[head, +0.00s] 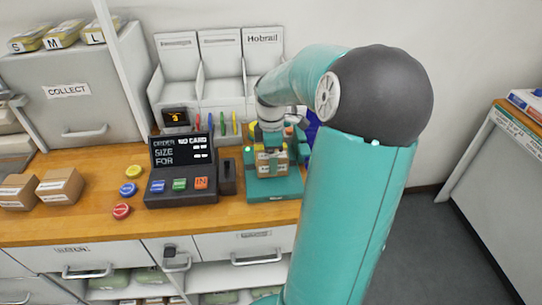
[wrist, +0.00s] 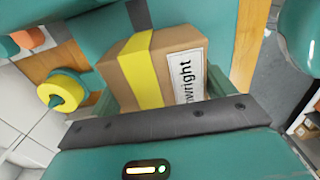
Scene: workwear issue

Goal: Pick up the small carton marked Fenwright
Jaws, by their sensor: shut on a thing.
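The small brown carton (wrist: 188,42) has a yellow band and a white label reading "nwright", the start of the word being hidden. In the head view the carton (head: 263,168) is at the teal platform (head: 288,190) on the counter, right of the black order terminal. My gripper (head: 271,152) points down over it and is shut on it. In the wrist view the carton sits just beyond the dark bar of my gripper, which hides its lower part. I cannot tell whether the carton touches the platform or is slightly above it.
The order terminal (head: 181,187) with coloured buttons and a dark upright holder (head: 227,178) stand close left of the platform. Two brown cartons (head: 60,186) lie at the counter's left. White bins (head: 215,80) and a collect cabinet (head: 75,95) stand behind. Wooden counter is bare near the front edge.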

